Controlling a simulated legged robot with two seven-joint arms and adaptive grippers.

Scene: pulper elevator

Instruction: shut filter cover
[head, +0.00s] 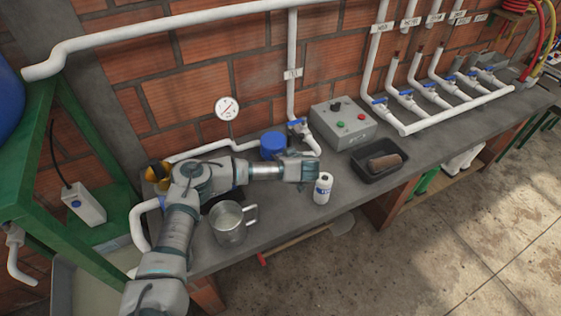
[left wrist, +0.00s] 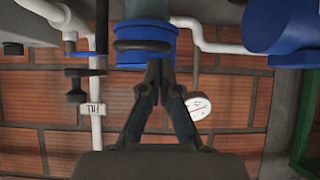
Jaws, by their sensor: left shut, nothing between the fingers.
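The filter's blue round top (head: 273,143) stands at the back of the bench, just behind my left gripper. In the left wrist view, which is upside down, a blue cylinder (left wrist: 145,27) with a dark ring around it is close to my fingertips. I cannot tell whether the cover is fully seated. My left gripper (head: 312,169) is shut and empty, in front and to the right of the blue top in the head view. It also shows in the left wrist view (left wrist: 160,68), fingertips together near the cylinder; contact is unclear. My right gripper is not in view.
A metal mug (head: 230,223) and a white bottle (head: 323,188) stand near my left arm. A grey control box (head: 343,125) and a black tray (head: 379,160) lie to the right. White pipes and a gauge (head: 228,107) are at the brick wall.

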